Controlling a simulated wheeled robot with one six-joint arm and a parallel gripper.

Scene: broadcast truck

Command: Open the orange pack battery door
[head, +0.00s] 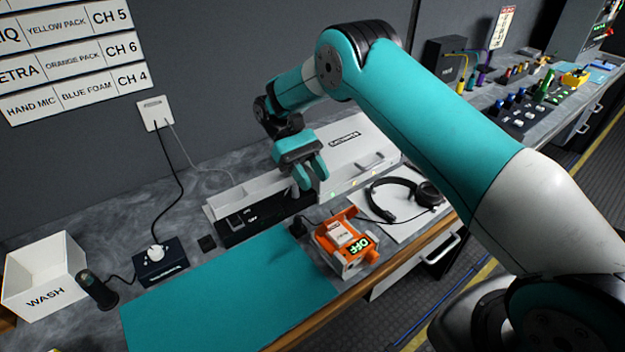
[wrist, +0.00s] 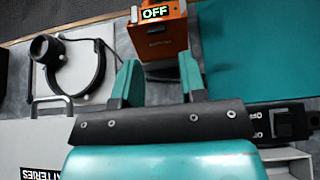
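The orange pack (head: 323,240) stands on the counter at the right end of the teal mat. It has a lit display reading OFF on its front and a pale label on top. In the wrist view the pack (wrist: 157,42) is at the top centre, beyond the fingertips. I cannot make out the battery door's edges or whether it is open. My gripper (head: 309,190) is above and behind the pack, near the long white case. In the wrist view the gripper (wrist: 158,78) is open, with nothing between its fingers and apart from the pack.
Headphones (head: 388,212) lie on a white board right of the pack. The white batteries case (head: 345,160) and a black switch strip (head: 262,222) stand behind. The teal mat (head: 230,296) is clear. A white WASH bin (head: 45,280) and a dark box (head: 162,262) are at the left.

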